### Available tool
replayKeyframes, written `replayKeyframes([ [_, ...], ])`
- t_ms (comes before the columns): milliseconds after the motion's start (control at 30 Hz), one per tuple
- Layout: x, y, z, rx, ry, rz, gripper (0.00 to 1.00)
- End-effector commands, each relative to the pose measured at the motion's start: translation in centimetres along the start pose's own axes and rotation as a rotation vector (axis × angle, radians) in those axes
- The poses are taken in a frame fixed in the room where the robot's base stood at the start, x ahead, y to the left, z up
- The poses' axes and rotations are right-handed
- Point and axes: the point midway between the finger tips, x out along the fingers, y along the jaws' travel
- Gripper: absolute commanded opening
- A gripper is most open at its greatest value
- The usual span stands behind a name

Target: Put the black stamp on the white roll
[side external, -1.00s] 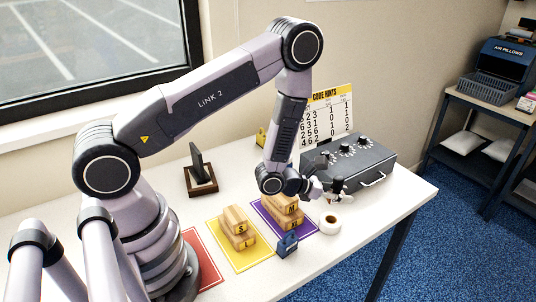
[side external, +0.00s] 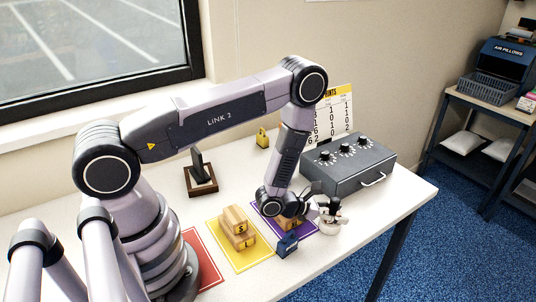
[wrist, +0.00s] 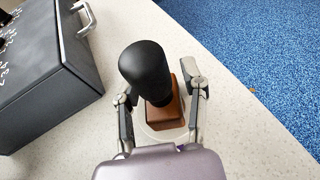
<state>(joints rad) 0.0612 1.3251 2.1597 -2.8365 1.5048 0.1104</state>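The black stamp (wrist: 147,72) has a rounded black handle and a brown block base, and it stands between my fingers. My gripper (wrist: 160,102) straddles it, with a narrow gap showing beside the handle, so it looks open. The white roll (wrist: 150,133) shows as a pale rim around the stamp's base, which is over it. I cannot tell for sure that the base touches it. In the side view my gripper (side external: 328,207) is low over the roll (side external: 328,230), and the fingers hide much of the stamp.
A dark grey case (side external: 350,165) with knobs stands behind my gripper. Wooden blocks (side external: 238,232) lie on a yellow mat (side external: 243,262). The table's right edge is close, with clear tabletop between.

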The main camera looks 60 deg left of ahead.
Motion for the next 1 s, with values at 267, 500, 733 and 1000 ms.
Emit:
replayKeyframes([
  [267,0.0,0.0,0.0,0.000,0.000,0.000,0.55],
  [500,-1.4,0.1,0.1,-0.001,0.003,0.002,0.55],
  [733,-6.4,0.1,0.1,-0.004,0.004,0.003,0.55],
  [1000,-11.1,0.1,0.1,-0.001,0.003,0.002,0.55],
])
